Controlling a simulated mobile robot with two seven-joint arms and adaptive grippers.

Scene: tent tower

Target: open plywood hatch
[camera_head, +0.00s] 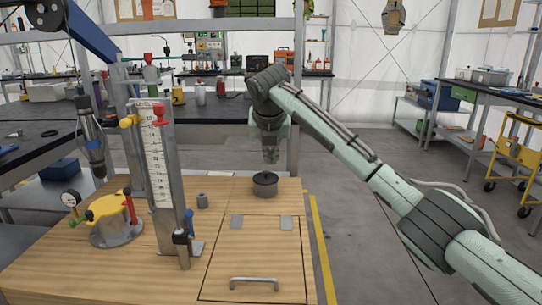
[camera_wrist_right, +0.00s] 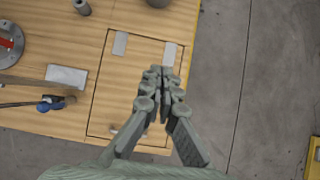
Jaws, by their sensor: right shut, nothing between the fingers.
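The plywood hatch (camera_head: 250,255) is a flat wooden panel in the tabletop, lying shut. Two grey hinge plates (camera_head: 286,222) sit at its far edge and a metal bar handle (camera_head: 254,282) near its front edge. My right gripper (camera_head: 270,158) points down above the far part of the table, behind the hatch in the head view. Its fingers (camera_wrist_right: 164,82) are shut and empty. My left gripper is not in view.
A dark round pot (camera_head: 265,184) stands just beyond the hinges. A tall ruler post (camera_head: 160,160) and a yellow-topped gauge fixture (camera_head: 112,215) stand left of the hatch. A small grey cylinder (camera_head: 202,201) is nearby. Open floor lies to the right.

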